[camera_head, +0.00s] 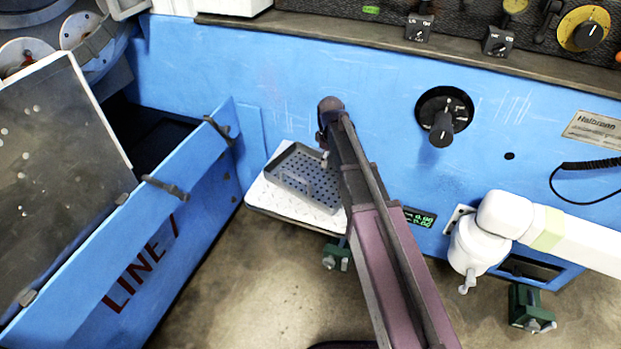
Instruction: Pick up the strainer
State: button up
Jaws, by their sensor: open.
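The strainer is a grey, shallow rectangular tray with many small holes (293,188). It lies on a white platform (268,199) in front of the blue machine wall. My mauve and dark arm comes up from the bottom of the picture and covers the strainer's right side. The dark end of my arm is above and right of the strainer. My gripper (325,152) shows only in small part there, close to the strainer's upper right corner. It is open and does not visibly hold anything. The arm hides much of its fingers and any contact.
A blue panel marked LINE (165,245) stands left of the platform. A black knob (442,128) sticks out of the blue wall. A white jointed fixture (490,235) juts out at right, near a green clamp (528,305). Floor shows below the platform.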

grip_shut()
jog(key=shift+r, duration=0.2)
notch_tip(320, 180, up, 3)
jog(key=p, duration=0.3)
jog(key=shift+r+p, duration=0.2)
jog(key=shift+p, duration=0.2)
jog(key=s+d, duration=0.1)
jog(key=s, duration=0.4)
jog(key=s+d, duration=0.1)
jog(key=s, duration=0.4)
jog(key=s+d+r+p, duration=0.1)
jog(key=s+d, duration=0.1)
jog(key=s, duration=0.3)
jog(key=shift+s+d+r, duration=0.1)
jog(key=shift+s, duration=0.1)
dwell(0.4)
